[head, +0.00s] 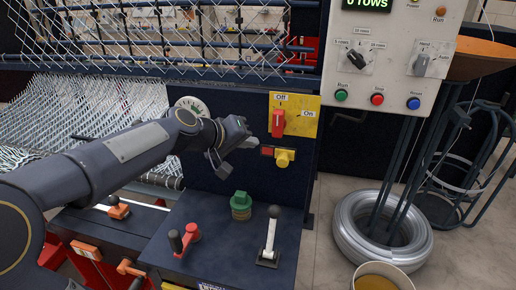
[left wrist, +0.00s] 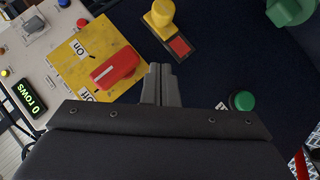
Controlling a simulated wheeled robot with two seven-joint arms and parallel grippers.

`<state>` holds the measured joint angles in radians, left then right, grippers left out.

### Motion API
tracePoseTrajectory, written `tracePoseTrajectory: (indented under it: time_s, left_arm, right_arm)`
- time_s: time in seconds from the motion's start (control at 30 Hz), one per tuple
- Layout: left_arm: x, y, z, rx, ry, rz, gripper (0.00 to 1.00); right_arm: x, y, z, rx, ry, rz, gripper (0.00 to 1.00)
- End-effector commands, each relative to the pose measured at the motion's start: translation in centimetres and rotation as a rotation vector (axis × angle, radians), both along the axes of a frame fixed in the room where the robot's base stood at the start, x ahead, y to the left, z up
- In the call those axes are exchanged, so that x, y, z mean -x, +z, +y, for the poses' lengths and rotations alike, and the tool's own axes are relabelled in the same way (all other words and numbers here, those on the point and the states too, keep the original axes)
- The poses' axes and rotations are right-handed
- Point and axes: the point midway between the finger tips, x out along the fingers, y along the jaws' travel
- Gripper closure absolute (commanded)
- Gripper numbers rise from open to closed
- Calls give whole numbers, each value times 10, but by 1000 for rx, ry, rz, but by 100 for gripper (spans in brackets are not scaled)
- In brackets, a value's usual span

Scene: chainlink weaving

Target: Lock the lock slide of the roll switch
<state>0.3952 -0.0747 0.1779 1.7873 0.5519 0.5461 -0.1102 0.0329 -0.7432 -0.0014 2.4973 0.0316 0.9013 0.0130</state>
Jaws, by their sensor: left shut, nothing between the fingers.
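The roll switch is a red handle (head: 278,123) on a yellow plate (head: 300,101) marked Off and On. The handle stands upright, toward Off; it also shows in the left wrist view (left wrist: 115,69). Below the plate is the lock slide, a yellow knob (head: 284,158) on a dark strip. A red patch (head: 267,151) is exposed on the strip left of the knob. The knob shows in the left wrist view (left wrist: 160,14), apart from my fingers. My left gripper (head: 254,142) is shut and empty, left of the switch and slide. My right gripper is not in view.
A control box (head: 390,60) with buttons and dials is at the upper right. On the dark table below are a red crank (head: 184,238), a green knob (head: 241,204) and a lever (head: 270,235). A wire coil (head: 350,225) lies on the floor at right.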

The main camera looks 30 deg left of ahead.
Motion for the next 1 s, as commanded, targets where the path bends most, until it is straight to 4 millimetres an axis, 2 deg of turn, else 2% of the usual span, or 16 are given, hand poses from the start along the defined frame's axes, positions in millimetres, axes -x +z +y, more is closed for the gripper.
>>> tracePoseTrajectory:
  time_s: [0.1,0.33,1.0]
  left_arm:
    - [21,12,7,-4,0,-4,100]
    - [44,26,15,-1,-1,-2,100]
    - [50,27,14,-3,-5,3,100]
  right_arm:
    - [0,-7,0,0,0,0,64]
    - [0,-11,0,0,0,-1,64]
    - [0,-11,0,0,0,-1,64]
